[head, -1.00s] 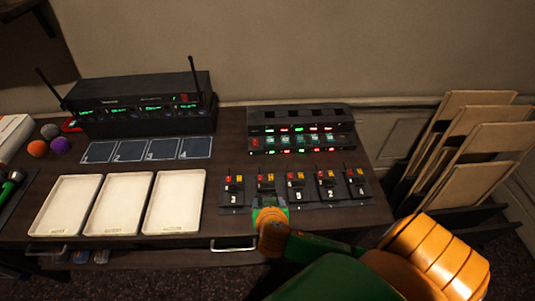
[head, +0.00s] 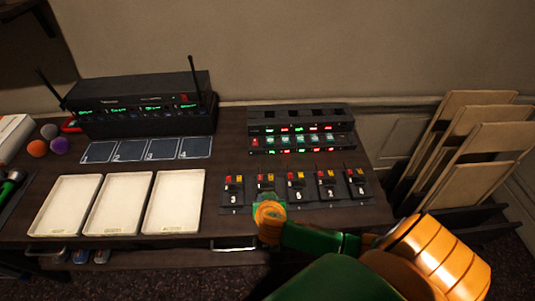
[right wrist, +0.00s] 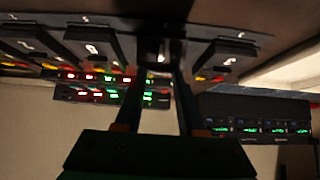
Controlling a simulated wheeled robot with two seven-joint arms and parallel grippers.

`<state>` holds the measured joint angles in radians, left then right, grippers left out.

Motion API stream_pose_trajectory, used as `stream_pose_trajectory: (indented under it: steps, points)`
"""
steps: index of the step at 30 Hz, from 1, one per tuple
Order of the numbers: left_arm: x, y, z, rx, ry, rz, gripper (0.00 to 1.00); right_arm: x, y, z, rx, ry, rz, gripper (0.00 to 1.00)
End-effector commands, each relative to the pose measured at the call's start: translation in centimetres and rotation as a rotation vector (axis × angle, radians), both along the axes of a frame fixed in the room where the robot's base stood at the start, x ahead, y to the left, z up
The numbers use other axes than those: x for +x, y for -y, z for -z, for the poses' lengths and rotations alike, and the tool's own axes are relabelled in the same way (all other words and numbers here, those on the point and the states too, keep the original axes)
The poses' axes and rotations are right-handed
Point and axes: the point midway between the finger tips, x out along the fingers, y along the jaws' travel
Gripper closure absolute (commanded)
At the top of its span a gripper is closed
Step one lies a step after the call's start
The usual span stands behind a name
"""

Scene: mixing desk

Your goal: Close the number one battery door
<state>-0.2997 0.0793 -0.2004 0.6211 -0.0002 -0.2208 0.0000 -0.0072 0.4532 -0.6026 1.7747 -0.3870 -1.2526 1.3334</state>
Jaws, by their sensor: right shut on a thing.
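Several black packs with red and yellow tops stand in a row on a dark mat (head: 300,207) at the right of the desk. The visible numbers are 3 (head: 233,190), 5 (head: 296,188), 2 (head: 327,188) and 4 (head: 357,186). The pack second from the left (head: 265,183) has its lower front hidden by my right gripper (head: 268,203). In the right wrist view, the gripper's fingers (right wrist: 158,78) are shut on this pack's dark door (right wrist: 160,48), which bears a white mark like a 1. Its exact door angle is hidden. My left gripper is out of view.
A charger rack (head: 300,130) with lit displays stands behind the packs. White trays (head: 174,203), numbered dark cards (head: 163,149) and a receiver with antennas (head: 135,105) are to the left. Neighbouring packs stand close on both sides of the gripper.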

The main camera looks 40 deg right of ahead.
Motion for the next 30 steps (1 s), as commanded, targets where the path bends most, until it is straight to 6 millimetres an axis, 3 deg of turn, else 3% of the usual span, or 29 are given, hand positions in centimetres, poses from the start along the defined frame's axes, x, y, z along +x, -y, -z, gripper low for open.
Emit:
stream_pose_trajectory:
  steps: [12, 17, 23, 30]
  points:
    - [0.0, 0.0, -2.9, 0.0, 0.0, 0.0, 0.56, 1.5, 0.8, -0.7, 0.12, -0.187, 0.004, 1.0]
    - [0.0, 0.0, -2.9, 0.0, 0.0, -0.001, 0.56, 2.4, 1.4, -0.2, 0.2, -0.315, 0.003, 1.0]
    - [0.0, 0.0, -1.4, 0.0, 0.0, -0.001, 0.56, 3.6, 2.0, 0.7, 0.302, -0.475, 0.001, 1.0]
    - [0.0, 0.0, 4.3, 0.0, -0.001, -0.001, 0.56, 4.7, 2.7, 2.2, 0.41, -0.653, -0.002, 1.0]
